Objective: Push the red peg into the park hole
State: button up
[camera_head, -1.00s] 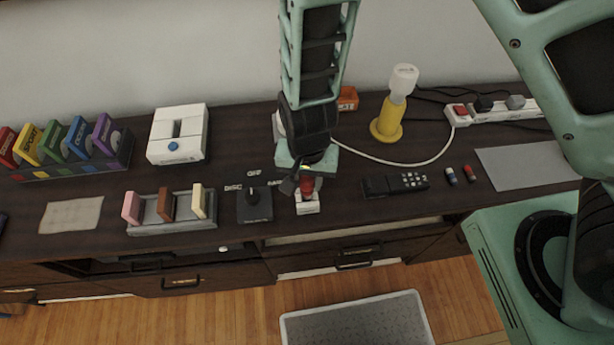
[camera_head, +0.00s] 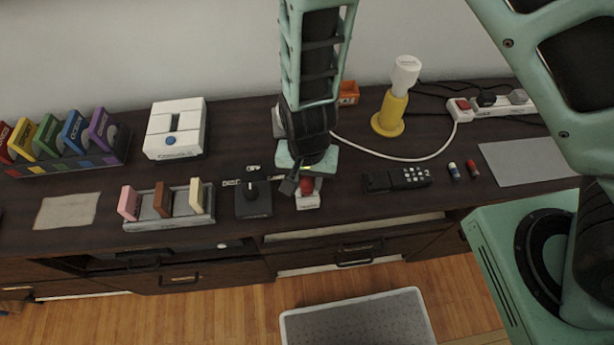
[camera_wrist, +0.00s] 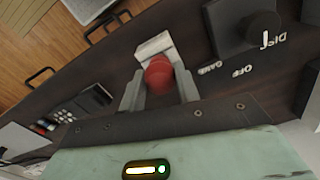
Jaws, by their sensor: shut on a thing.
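The red peg (camera_wrist: 158,75) sits between the two grey fingers of my gripper (camera_wrist: 160,92) in the wrist view; the fingers are shut on it. In the head view, the red peg (camera_head: 307,184) shows just below my gripper (camera_head: 297,186), over a small white block (camera_head: 308,201). The white block also shows just beyond the peg in the wrist view (camera_wrist: 152,43). The peg's lower end and any hole under it are hidden, so I cannot tell how deep it sits. I cannot read a park label.
A black knob box (camera_head: 254,200) with word labels stands close left of the white block. A black keypad device (camera_head: 396,179) lies to the right. A grey rack (camera_head: 170,209) with three coloured tabs stands farther left. The counter's front edge and drawers are near.

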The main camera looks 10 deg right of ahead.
jog(key=shift+f, duration=0.45)
jog(key=o, duration=1.1)
jog(key=shift+c, duration=0.2)
jog(key=shift+r, duration=0.1)
notch_tip(320, 180, up, 17)
jog(key=p, duration=0.1)
jog(key=shift+r, duration=0.15)
jog(key=s+d+r+n, duration=0.8)
jog(key=s+r+n, duration=0.1)
jog(key=s+n, duration=0.2)
jog(key=shift+s+r+y, duration=0.15)
jog(key=shift+r+y, duration=0.15)
